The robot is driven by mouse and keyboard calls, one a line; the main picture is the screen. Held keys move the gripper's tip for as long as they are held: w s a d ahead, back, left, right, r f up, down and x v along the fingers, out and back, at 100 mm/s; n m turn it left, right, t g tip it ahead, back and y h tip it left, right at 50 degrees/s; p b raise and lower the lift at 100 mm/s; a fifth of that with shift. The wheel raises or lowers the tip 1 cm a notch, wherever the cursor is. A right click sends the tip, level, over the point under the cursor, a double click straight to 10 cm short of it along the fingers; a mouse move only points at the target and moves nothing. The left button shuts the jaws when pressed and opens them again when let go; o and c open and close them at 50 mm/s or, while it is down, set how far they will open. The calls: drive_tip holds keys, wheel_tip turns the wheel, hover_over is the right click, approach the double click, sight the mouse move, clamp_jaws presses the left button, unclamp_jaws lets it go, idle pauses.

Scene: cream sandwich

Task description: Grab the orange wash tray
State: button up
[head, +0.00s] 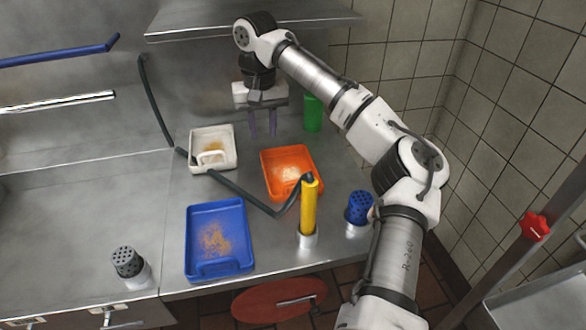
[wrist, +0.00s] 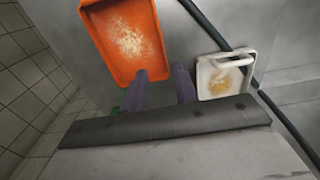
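The orange wash tray (head: 271,176) lies on the steel counter, with a pale crumbly patch on its floor. In the wrist view the orange tray (wrist: 98,42) is at the upper left, just beyond one finger. My gripper (head: 262,130) hangs with its fingers pointing down behind the tray and to its left in the head view. Its two purple fingers are apart with nothing between them, as the wrist view also shows (wrist: 163,82). In that view one fingertip overlaps the tray's edge; I cannot tell whether they touch.
A white tray (head: 228,148) lies to the left and a blue tray (head: 193,240) in front. A dark hose (head: 236,189) crosses the counter to a yellow sprayer handle (head: 309,205). A green bottle (head: 313,113), a blue shaker (head: 359,207) and a shelf (head: 240,22) are nearby.

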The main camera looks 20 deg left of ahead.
drive_tip(key=f, duration=0.3)
drive_tip(key=f+p, duration=0.1)
drive_tip(key=f, duration=0.3)
drive_tip(key=f+p, duration=0.1)
drive_tip(key=f, duration=0.3)
drive_tip(key=shift+s+a+f, duration=0.1)
drive_tip(key=shift+s+f, duration=0.15)
clamp_jaws()
